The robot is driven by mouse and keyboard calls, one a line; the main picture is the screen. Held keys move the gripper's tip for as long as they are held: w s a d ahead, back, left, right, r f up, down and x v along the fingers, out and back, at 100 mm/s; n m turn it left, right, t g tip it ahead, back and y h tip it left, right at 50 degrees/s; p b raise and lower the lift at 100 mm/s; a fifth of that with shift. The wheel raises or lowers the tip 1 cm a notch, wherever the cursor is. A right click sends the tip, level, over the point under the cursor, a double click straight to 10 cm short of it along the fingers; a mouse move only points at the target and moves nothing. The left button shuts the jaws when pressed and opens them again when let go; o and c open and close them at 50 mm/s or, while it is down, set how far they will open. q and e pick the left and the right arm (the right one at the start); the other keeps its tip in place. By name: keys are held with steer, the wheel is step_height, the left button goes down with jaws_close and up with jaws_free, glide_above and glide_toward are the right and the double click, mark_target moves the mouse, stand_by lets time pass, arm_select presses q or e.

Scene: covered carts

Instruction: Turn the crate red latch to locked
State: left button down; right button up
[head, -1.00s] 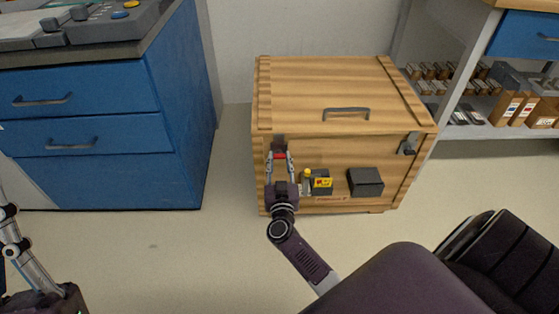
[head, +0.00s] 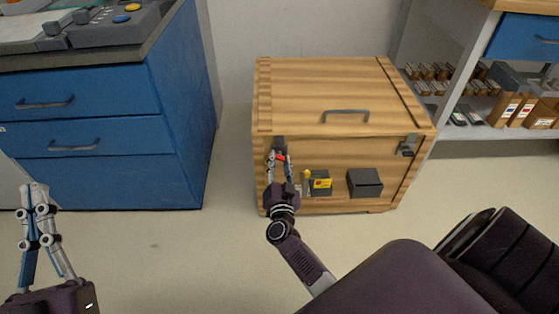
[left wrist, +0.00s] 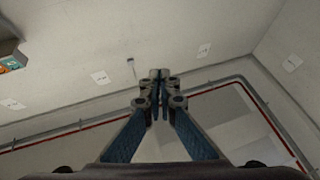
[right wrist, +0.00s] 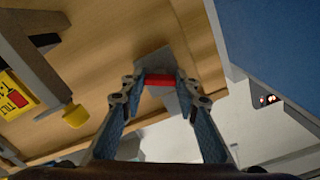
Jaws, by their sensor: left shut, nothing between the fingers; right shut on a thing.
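The wooden crate (head: 320,95) stands on the floor against the wall, its lid down. The red latch (head: 281,158) is on the left of its front face. In the right wrist view the red latch (right wrist: 160,80) sits between my right fingertips, in front of a grey plate. My right gripper (head: 280,160) is shut on it and looks tilted in the head view. My left gripper (head: 38,190) is shut and empty, raised at the lower left, far from the crate; the left wrist view shows its fingers (left wrist: 158,78) together, pointing at bare wall or ceiling.
A grey latch (head: 407,147) is at the crate's front right. A yellow-labelled block with a yellow knob (head: 320,183) and a dark box (head: 365,183) are on the front face. A blue cabinet (head: 100,135) stands left, shelves (head: 470,125) right. The floor between is clear.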

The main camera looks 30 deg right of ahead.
steer(key=shift+m, duration=1.5)
arm_select(q)
steer(key=shift+s+a+r+t+h+b, duration=0.15)
steer(key=shift+s+r+t+b, duration=0.1)
steer(key=shift+s+r+t, duration=0.6)
steer(key=shift+s+r+t+h+b, duration=0.15)
steer(key=shift+s+r+t+b, duration=0.15)
steer(key=shift+s+r, duration=0.55)
arm_select(e)
steer(key=shift+m, duration=3.8)
arm_select(q)
steer(key=shift+w+r, duration=0.2)
steer(key=shift+r, duration=0.05)
arm_select(e)
steer(key=o, duration=1.1)
arm_select(q)
steer(key=shift+h, duration=0.3)
arm_select(e)
steer(key=shift+o, duration=0.2)
